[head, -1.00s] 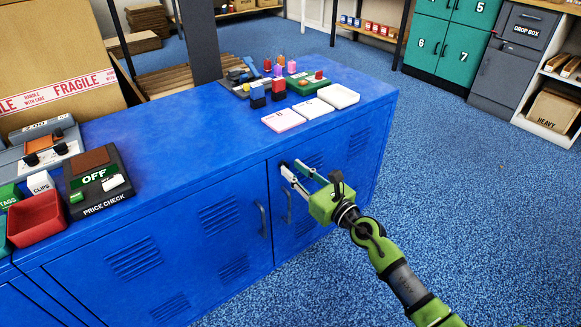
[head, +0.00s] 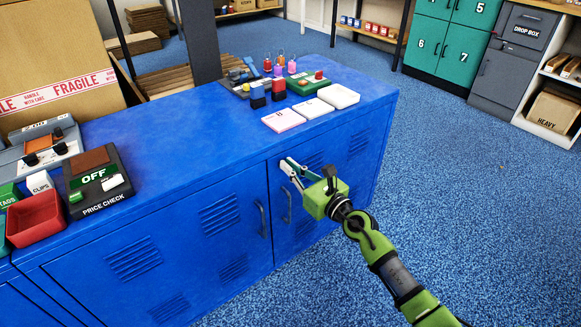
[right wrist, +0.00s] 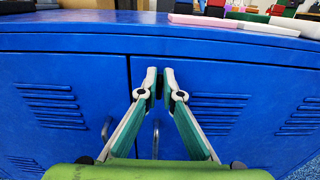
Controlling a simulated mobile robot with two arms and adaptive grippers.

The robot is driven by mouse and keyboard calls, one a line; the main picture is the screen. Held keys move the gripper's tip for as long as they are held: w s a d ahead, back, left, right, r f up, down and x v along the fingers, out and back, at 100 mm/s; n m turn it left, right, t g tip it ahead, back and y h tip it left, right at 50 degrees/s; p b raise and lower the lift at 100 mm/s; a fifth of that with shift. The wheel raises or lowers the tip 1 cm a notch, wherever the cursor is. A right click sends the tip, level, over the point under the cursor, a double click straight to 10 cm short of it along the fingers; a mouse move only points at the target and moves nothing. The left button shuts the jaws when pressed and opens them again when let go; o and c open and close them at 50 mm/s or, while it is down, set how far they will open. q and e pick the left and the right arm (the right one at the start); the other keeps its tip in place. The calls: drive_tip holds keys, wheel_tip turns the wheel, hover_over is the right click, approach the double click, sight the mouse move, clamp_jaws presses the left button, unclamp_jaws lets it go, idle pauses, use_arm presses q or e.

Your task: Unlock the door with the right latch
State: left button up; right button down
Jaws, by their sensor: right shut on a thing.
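The blue cabinet (head: 150,235) has two doors facing me, the right door (head: 325,178) and the left door (head: 200,225). A small dark latch (right wrist: 160,86) sits at the upper left of the right door, mostly hidden by my fingers. My right gripper (head: 285,164) is at the latch, its fingertips closed on it. In the right wrist view the two fingertips (right wrist: 160,76) pinch it from both sides. Both doors look shut, with handles (head: 287,205) below the latch. Which way the latch is turned cannot be told. My left gripper is out of view.
A large carton (head: 55,60) stands behind at left. The blue floor (head: 470,200) to the right is clear.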

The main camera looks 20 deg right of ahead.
use_arm(q)
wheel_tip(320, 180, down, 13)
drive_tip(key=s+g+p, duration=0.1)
drive_tip(key=p, duration=0.5)
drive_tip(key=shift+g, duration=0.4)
use_arm(e)
drive_tip(key=shift+w+d+f+m, duration=0.1)
drive_tip(key=shift+d+f+m, duration=0.15)
drive_tip(key=shift+m, duration=2.75)
drive_tip(key=shift+w+d+f+m, duration=0.1)
drive_tip(key=shift+d+f+m, duration=0.15)
drive_tip(key=shift+m, duration=2.75)
drive_tip(key=shift+w+d+f+m, duration=0.1)
drive_tip(key=shift+d+f+m, duration=0.15)
drive_tip(key=shift+m, duration=2.75)
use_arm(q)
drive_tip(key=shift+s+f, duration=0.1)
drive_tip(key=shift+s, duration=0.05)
use_arm(e)
drive_tip(key=c, duration=2.2)
unclamp_jaws()
